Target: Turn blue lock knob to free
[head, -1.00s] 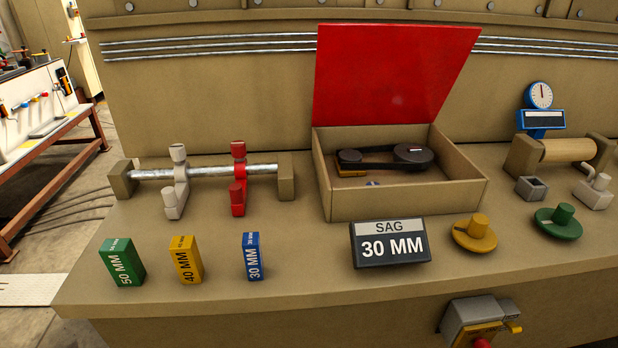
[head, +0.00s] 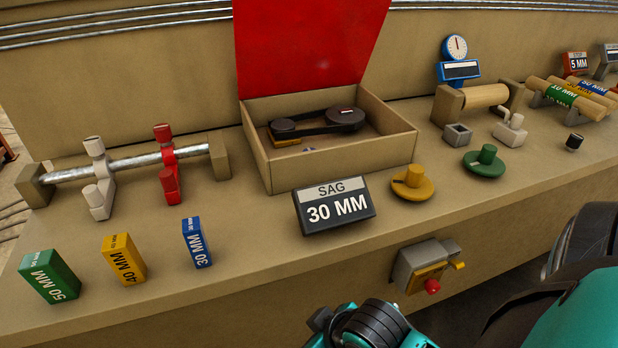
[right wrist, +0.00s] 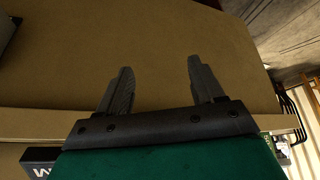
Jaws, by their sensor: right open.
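No blue lock knob shows clearly. A black belt on two pulleys (head: 345,117) lies in the box. My right gripper (right wrist: 160,66) is open and empty in the right wrist view, with tan surface beyond its fingers. Its fingers do not show in the head view, where teal and black parts of my arm fill the bottom right. My left gripper is out of view.
The SAG 30 MM sign (head: 334,205) stands before the box. Yellow (head: 412,184) and green (head: 484,161) knobs sit to its right. A grey unit with a red button (head: 432,286) juts from the bench front. Green, yellow and blue blocks (head: 197,243) stand at left.

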